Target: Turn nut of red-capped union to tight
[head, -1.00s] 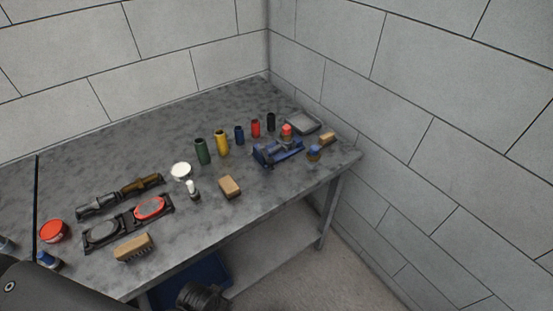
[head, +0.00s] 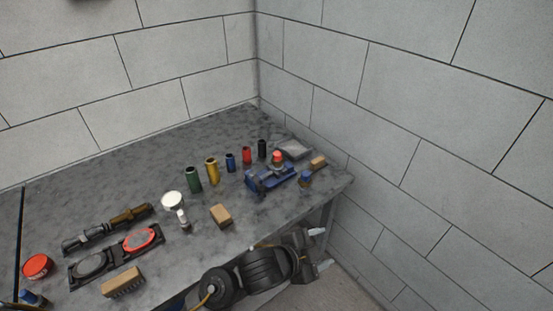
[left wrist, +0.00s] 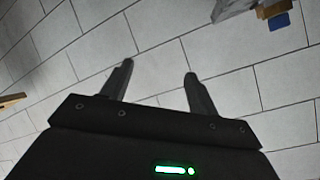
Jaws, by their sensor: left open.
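A small red-capped piece (head: 277,157), which looks like the union, stands upright at or just behind the blue vise (head: 270,180) near the table's far right corner. I cannot tell whether the vise holds it, and its nut is too small to make out. My left gripper (head: 321,248) is in front of the table's front right edge, apart from the vise and the red-capped piece. In the left wrist view its two fingers (left wrist: 158,76) are spread with nothing between them, against the tiled wall. My right gripper is not in view.
A blue-capped piece (head: 306,178) and a tan block (head: 318,162) lie right of the vise. A grey tray (head: 294,149) is behind it. Several coloured cylinders (head: 246,155) stand to its left. Walls close off the back and right.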

